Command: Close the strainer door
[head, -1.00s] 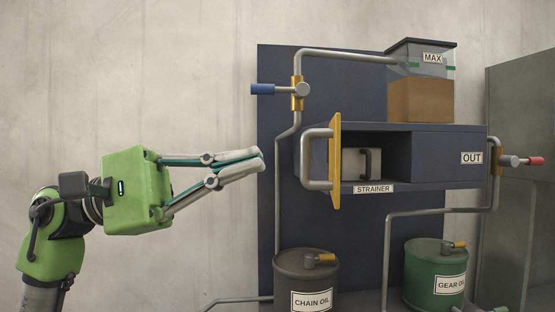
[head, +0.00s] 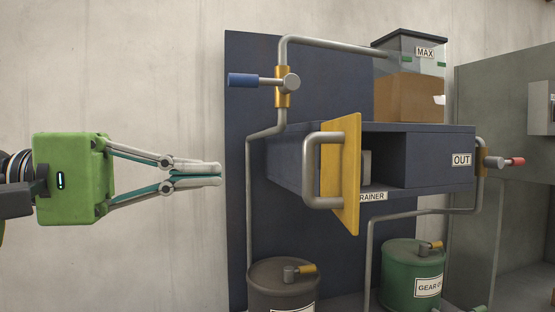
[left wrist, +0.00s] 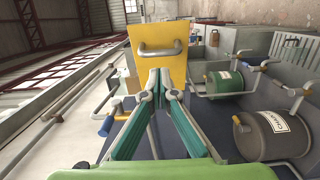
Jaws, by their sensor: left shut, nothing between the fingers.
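The strainer door (head: 348,190) is a yellow plate standing open at the left part of the strainer box (head: 430,158). Its grey bar handle (head: 312,172) faces left, toward my left gripper. The dark opening behind it shows, with a grey block (head: 366,168) inside, mostly hidden by the door. My left gripper (head: 221,175) is shut and empty, left of the handle and apart from it in the head view. In the left wrist view the door (left wrist: 145,72) and handle (left wrist: 160,51) are ahead of the fingertips (left wrist: 160,72). My right gripper is not in view.
A pipe with a blue-handled valve (head: 258,82) runs above and left of the door. The chain oil drum (head: 280,290) and the green gear oil drum (head: 412,270) stand below. A red-handled valve (head: 512,162) is at the box's right end. The wall side at left is clear.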

